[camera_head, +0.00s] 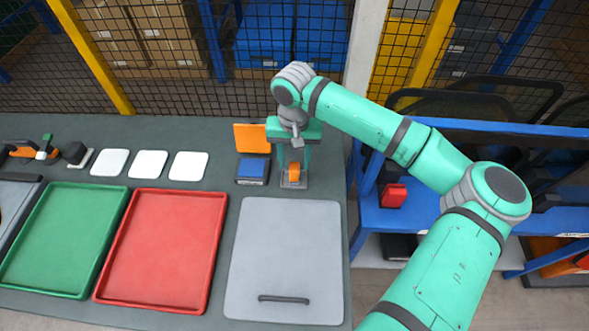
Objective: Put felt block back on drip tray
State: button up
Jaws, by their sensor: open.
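My gripper (294,160) is open, pointing down at the back right of the bench. Its fingers are on either side of, or just above, a small orange piece (294,173) on a small grey base (293,184). I cannot tell whether they touch it. I cannot tell for sure which of these is the felt block or the drip tray.
Three white squares (148,164) lie along the back. A green tray (66,240), a red tray (162,250) and a grey panel with a dark handle (284,250) fill the front. Wire mesh stands behind the bench. A blue shelf (440,220) stands to the right.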

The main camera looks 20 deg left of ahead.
aim_at(295, 168)
jog(key=shift+r, duration=2.75)
